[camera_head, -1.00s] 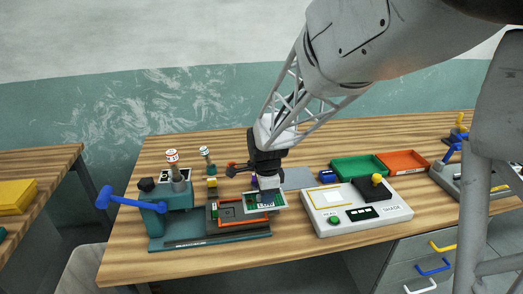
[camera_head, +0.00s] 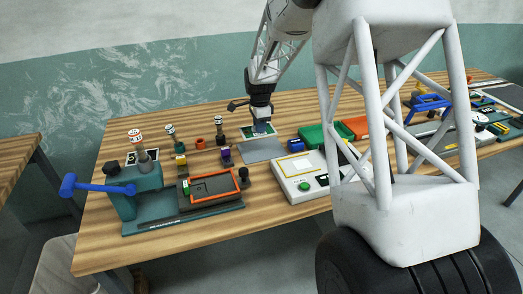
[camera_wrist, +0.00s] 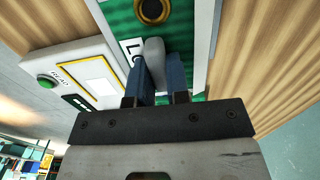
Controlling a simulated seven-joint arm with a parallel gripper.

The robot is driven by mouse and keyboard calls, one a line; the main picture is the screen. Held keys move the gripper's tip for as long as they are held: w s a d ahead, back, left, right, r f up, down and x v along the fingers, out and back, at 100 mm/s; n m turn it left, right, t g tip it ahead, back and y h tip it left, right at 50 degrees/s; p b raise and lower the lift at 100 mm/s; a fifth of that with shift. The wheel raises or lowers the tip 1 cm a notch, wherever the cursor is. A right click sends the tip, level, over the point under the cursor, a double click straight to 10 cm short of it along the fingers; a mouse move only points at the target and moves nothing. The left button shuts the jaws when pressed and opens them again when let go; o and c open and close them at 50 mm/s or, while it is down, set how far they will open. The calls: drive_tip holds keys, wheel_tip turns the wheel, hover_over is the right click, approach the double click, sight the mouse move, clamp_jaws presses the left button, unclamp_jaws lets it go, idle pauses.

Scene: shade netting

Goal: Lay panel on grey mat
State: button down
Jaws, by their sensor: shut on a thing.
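My gripper (camera_head: 262,127) is shut on the panel (camera_head: 249,132), a green plate with a white border. The grey mat (camera_head: 262,154) lies flat and bare on the wooden table. In the head view the panel shows at the mat's back edge, partly hidden by the gripper. I cannot tell how high it is above the table.
A white reader box (camera_head: 293,181) with a green button stands right of the mat, with a small blue block (camera_head: 295,145) and green tray (camera_head: 318,134) behind it. Left are several stamps and a teal press (camera_head: 140,190) with an orange-rimmed frame (camera_head: 215,199).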

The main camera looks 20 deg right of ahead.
drive_tip(key=shift+w+d+f, duration=0.15)
drive_tip(key=shift+w+d, duration=0.9)
drive_tip(key=shift+d, duration=0.05)
hover_over(263, 150)
drive_tip(key=shift+w+d+f, duration=0.1)
drive_tip(key=shift+f, duration=3.05)
drive_tip(key=shift+f, duration=1.85)
drive_tip(key=shift+f, duration=0.1)
drive_tip(key=c, duration=1.1)
unclamp_jaws()
